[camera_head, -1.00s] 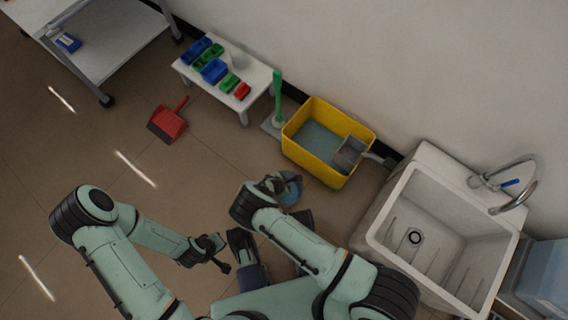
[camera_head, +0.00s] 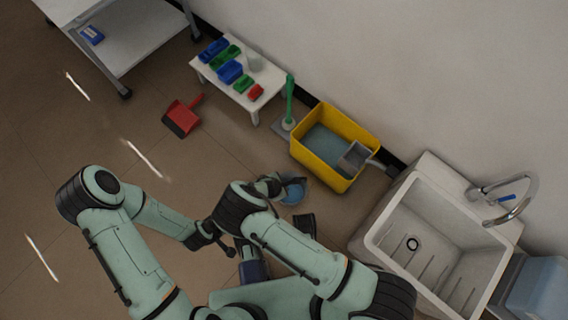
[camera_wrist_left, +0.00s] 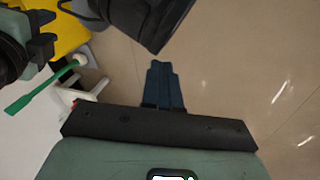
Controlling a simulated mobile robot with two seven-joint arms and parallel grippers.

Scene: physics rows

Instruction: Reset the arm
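My left arm comes in from the left and folds inward. Its gripper (camera_head: 226,247) is over the floor near my body, with nothing visible in it. In the left wrist view, the dark blue fingers (camera_wrist_left: 163,86) lie side by side, apparently together, above bare floor. My right arm is bent forward. Its gripper (camera_head: 272,184) is partly hidden by its own wrist and overlaps a round blue thing (camera_head: 293,190). I cannot tell whether it touches or holds this thing, or whether its fingers are open.
A yellow bin (camera_head: 317,165) stands by the wall, left of a white sink (camera_head: 372,232). A green-handled brush (camera_head: 290,100) and a white table (camera_head: 275,76) with small coloured bins are further left. A red dustpan (camera_head: 182,117) lies on the floor. Floor at left is clear.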

